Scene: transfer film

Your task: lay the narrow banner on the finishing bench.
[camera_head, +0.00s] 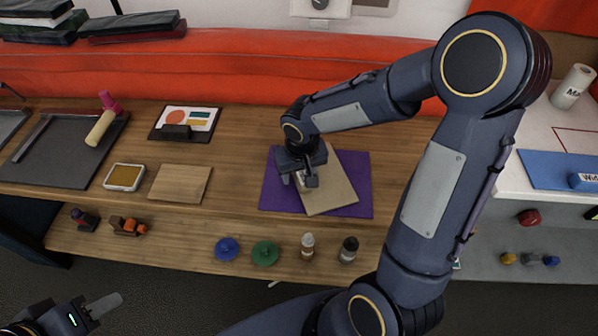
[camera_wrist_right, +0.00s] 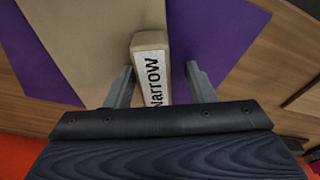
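A tan sheet (camera_head: 334,186) lies askew on a purple mat (camera_head: 362,170) on the wooden bench. A tan block with a white label reading "NARROW" (camera_wrist_right: 151,72) sits at the sheet's edge; I cannot tell whether it is fixed to it. My right gripper (camera_wrist_right: 160,75) is open, with one finger on each side of the block. The left finger looks close to the block, and a gap shows on the right. In the head view the right gripper (camera_head: 305,181) hides part of the sheet. My left gripper (camera_head: 104,304) is low at the bottom left, away from the bench.
At the right, a white table (camera_head: 520,178) carries a blue sheet (camera_head: 545,170) with a block labelled "Wid…" (camera_head: 586,181). A grey tray (camera_head: 62,150), wooden board (camera_head: 180,184) and ink pad (camera_head: 125,177) are on the left. Bottles (camera_head: 308,246) and discs (camera_head: 227,249) line the front.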

